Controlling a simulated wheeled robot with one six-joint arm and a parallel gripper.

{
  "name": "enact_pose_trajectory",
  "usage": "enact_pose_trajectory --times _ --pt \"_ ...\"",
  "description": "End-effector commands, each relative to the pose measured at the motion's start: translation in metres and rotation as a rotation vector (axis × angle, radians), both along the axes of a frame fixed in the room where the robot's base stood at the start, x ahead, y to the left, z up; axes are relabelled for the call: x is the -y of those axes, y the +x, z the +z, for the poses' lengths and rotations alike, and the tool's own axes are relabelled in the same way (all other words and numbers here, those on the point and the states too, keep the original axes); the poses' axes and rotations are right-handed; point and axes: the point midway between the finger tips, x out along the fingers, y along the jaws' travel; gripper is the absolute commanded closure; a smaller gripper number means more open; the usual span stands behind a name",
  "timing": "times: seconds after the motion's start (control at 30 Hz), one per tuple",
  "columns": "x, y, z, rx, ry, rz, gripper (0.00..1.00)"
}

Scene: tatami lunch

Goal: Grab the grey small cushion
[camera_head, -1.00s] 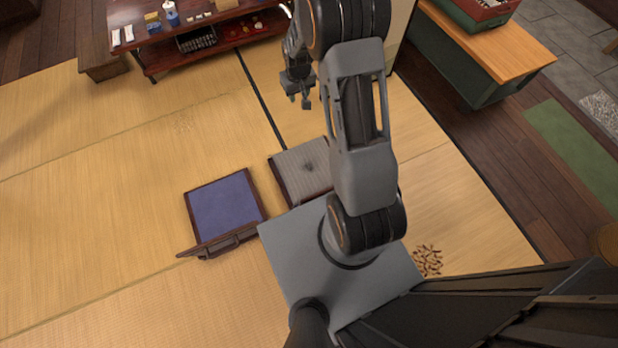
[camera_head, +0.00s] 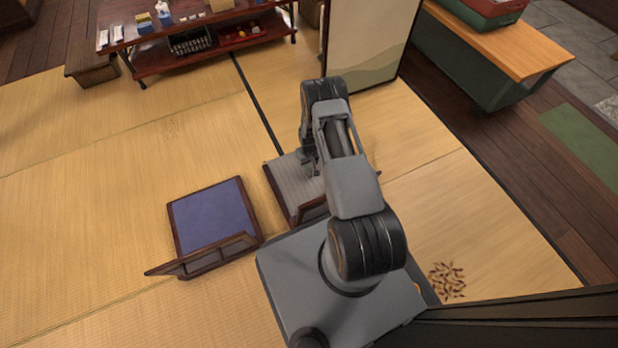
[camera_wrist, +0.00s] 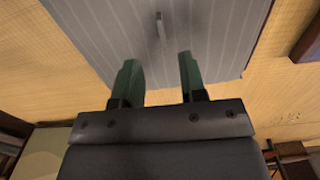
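The grey striped cushion (camera_head: 285,178) lies on the seat of a dark wooden floor chair, partly hidden behind my arm in the head view. In the wrist view the cushion (camera_wrist: 205,35) fills the upper middle, with a small grey upright tab (camera_wrist: 160,26) on it. My gripper (camera_wrist: 159,60) is open, with two green fingers apart and nothing between them. The tab lies beyond the fingertips, roughly in line with the gap. In the head view my gripper (camera_head: 312,170) is low over the cushion; I cannot tell whether it touches.
A second floor chair with a blue cushion (camera_head: 212,215) stands to the left. A low wooden table (camera_head: 215,50) with small items is at the back. A pale folding screen (camera_head: 368,40) stands behind my arm. Open tatami lies left. A brown twiggy patch (camera_head: 447,281) is at right.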

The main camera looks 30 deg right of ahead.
Motion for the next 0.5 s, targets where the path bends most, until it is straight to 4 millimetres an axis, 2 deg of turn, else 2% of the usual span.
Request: enact_pose_trajectory --times 0.03,0.1,0.37,0.5 --pt "0.000 0.000 -0.010 0.000 0.000 0.000 0.62" --pt "0.000 0.000 -0.016 -0.001 0.000 0.000 0.62" --pt "0.000 0.000 -0.025 0.000 0.000 0.000 0.62" --pt "-0.001 0.000 -0.039 -0.001 0.000 0.000 0.62"
